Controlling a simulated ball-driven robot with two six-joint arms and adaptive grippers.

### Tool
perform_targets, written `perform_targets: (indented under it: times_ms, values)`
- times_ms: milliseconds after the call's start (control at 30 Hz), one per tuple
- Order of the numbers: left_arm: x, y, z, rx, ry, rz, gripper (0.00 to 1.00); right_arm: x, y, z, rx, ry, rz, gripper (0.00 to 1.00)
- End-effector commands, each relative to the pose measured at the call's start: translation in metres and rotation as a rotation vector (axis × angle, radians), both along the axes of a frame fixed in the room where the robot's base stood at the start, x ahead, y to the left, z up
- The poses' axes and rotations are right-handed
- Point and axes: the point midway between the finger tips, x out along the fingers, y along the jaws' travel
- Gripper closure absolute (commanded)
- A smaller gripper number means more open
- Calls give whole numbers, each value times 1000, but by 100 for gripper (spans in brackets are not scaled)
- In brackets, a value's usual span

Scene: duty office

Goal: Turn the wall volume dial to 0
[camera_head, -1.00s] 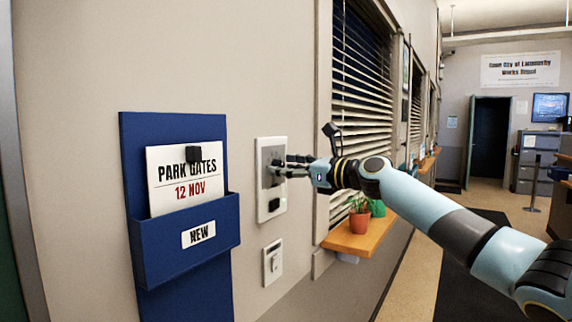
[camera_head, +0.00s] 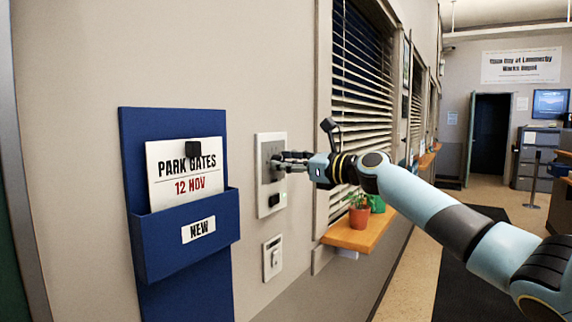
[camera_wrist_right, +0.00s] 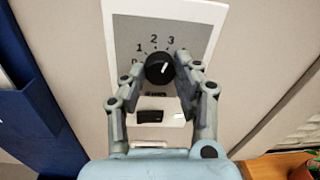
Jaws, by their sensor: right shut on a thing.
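The wall volume dial (camera_wrist_right: 159,67) is a round black knob on a grey and white wall plate (camera_wrist_right: 208,22). Its white mark points to the lower right in the right wrist view, away from the 0 at its left. Numbers 0 to 3 show; higher ones are hidden by a finger. My right gripper (camera_wrist_right: 160,82) is shut on the dial, one finger on each side of it. In the head view the plate (camera_head: 265,145) is on the left wall, with my right gripper (camera_head: 275,162) reaching it from the right and covering most of the dial. My left gripper is not in view.
A black rocker (camera_wrist_right: 150,116) sits below the dial. A smaller white switch plate (camera_head: 272,258) is lower on the wall. A blue document holder (camera_head: 185,250) is to the left. A wooden sill (camera_head: 355,236) with potted plants (camera_head: 359,215) lies under the blinds to the right.

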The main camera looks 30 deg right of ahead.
Motion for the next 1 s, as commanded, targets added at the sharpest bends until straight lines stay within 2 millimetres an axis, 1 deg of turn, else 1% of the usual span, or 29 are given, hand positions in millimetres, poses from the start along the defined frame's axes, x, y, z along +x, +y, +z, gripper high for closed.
perform_targets:
  times_ms: [167,367,767,1000]
  values:
    - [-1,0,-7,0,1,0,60,0,0,-1,-65,-28,1,100]
    - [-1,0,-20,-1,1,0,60,0,0,-2,-199,-85,2,100]
    - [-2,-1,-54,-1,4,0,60,0,0,-3,-551,-230,1,100]
    - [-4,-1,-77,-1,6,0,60,0,0,-4,-760,-316,2,100]
